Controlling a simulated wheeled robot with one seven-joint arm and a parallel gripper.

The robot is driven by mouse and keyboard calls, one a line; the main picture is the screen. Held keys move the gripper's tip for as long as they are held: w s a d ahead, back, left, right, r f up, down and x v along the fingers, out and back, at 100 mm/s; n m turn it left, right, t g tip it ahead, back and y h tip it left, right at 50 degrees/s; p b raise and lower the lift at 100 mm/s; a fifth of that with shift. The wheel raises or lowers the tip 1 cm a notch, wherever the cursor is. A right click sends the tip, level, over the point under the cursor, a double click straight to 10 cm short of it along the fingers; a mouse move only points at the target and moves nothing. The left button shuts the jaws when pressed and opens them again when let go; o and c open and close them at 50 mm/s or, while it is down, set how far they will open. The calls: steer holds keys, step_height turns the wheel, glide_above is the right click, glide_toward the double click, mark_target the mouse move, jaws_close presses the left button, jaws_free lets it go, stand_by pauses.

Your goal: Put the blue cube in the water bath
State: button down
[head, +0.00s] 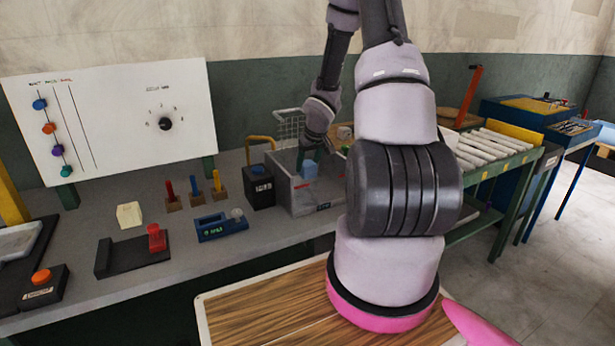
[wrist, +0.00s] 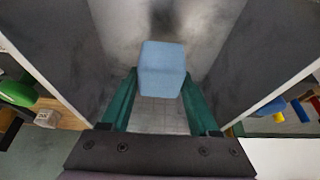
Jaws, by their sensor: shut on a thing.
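The blue cube (wrist: 162,70) is between the tips of my gripper's green fingers (wrist: 160,84) in the wrist view. In the head view the cube (head: 309,171) shows inside the grey, open-topped water bath (head: 318,203), below its rim level at the back. My gripper (head: 309,160) points down into the bath and is shut on the cube. The bath's grey walls stand on both sides of the fingers in the wrist view. Whether the cube touches the bath floor I cannot tell.
A wire basket (head: 290,125) stands up behind the bath. A black box with a blue button (head: 259,186) is close at its left. A blue device (head: 221,227), small coloured tools (head: 195,190) and a pale yellow block (head: 129,215) sit further left on the bench.

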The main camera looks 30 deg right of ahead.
steer(key=shift+f, duration=2.1)
steer(key=shift+f, duration=0.2)
steer(key=shift+c, duration=0.7)
jaws_free()
steer(key=shift+r, duration=0.15)
